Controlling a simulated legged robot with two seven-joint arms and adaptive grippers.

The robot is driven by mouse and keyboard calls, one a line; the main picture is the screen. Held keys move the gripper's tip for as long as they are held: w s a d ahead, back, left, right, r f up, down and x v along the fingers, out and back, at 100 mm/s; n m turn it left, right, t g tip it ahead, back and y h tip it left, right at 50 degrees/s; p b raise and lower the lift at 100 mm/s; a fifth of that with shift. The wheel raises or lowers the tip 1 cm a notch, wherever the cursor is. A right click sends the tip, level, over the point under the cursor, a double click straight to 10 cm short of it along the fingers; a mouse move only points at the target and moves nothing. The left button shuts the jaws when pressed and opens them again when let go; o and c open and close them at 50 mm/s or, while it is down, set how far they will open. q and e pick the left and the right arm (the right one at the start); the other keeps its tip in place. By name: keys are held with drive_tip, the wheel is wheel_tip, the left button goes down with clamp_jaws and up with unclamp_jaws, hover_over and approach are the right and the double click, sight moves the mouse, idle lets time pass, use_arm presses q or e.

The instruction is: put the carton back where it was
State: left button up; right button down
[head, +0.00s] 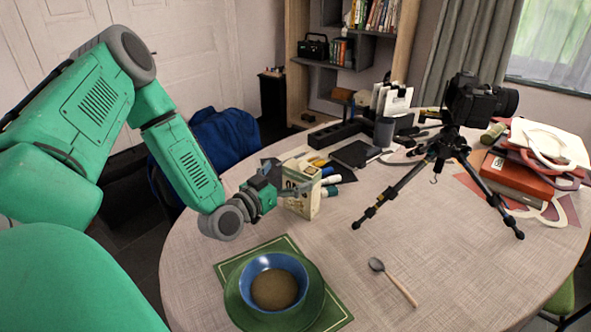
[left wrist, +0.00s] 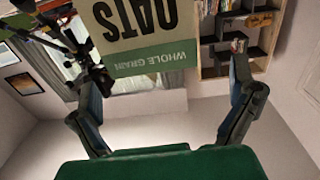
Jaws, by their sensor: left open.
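The carton (head: 302,192), a cream and green oats box, stands upright on the round table beyond the bowl. My left gripper (head: 284,186) is just left of it, with its fingers pointing toward it. In the left wrist view the carton (left wrist: 138,35) appears upside down, its "OATS" and "WHOLE GRAIN" lettering facing the camera. There the open left gripper (left wrist: 162,78) has its fingers spread wide, with the carton ahead between them. Whether a finger touches it I cannot tell. My right gripper is not in view.
A blue bowl (head: 273,283) sits on a green plate and mat in front. A spoon (head: 393,281) lies right of it. A camera tripod (head: 447,150) stands right of the carton. Pens (head: 328,181) and a black organizer (head: 334,134) lie behind. The table's right front is clear.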

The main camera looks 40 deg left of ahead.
use_arm(q)
drive_tip(key=s, duration=0.8)
drive_tip(key=shift+s+d+p, duration=0.25)
drive_tip(key=shift+p, duration=0.05)
drive_tip(key=shift+d+r, duration=0.15)
drive_tip(key=shift+d, duration=0.05)
